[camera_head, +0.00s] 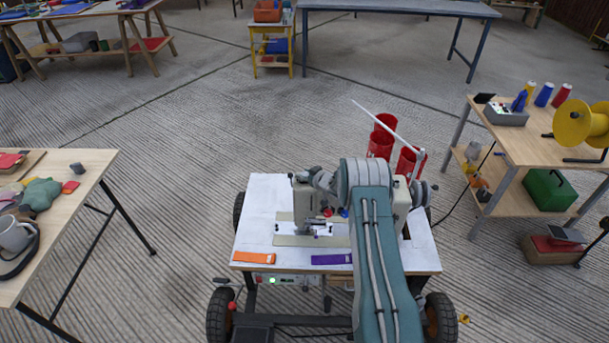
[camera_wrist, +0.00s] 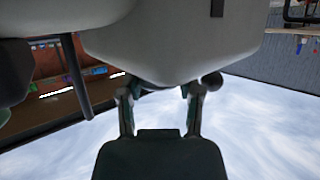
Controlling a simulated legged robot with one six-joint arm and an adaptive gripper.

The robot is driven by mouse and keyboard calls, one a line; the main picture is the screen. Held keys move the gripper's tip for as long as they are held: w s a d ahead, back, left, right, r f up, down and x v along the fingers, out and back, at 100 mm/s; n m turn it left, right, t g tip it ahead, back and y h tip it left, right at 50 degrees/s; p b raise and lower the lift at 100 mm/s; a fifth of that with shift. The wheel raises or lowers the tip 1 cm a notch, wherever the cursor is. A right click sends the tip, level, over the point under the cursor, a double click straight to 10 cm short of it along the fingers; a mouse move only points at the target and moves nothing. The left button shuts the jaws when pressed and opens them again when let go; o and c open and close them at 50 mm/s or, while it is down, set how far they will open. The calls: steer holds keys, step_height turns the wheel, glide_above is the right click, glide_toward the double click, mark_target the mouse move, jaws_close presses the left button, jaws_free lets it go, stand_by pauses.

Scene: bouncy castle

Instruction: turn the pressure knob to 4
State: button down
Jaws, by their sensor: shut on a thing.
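The sewing machine (camera_head: 302,201) stands on a white-topped wheeled cart (camera_head: 259,212), with its head at the left and its pillar (camera_head: 402,204) at the right. My gripper (camera_head: 313,178) is at the upper part of the head, reaching in from the right. In the wrist view, my gripper (camera_wrist: 160,92) has its two fingers against the machine's pale grey body (camera_wrist: 180,45). They are shut on a small part, apparently the pressure knob, mostly hidden between the fingertips. No number or mark on the knob can be read.
An orange strip (camera_head: 254,257) and a purple strip (camera_head: 331,259) lie along the cart's front edge. Red bins (camera_head: 380,146) stand behind the cart.

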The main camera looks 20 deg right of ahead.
steer(key=shift+m+t+h, duration=0.3)
steer(key=shift+m+h, duration=2)
steer(key=shift+h, duration=0.4)
steer(key=shift+m+h, duration=0.3)
steer(key=shift+c, duration=1.3)
jaws_free()
steer(key=v, duration=1.1)
steer(key=shift+s, duration=0.35)
steer(key=shift+r, duration=0.15)
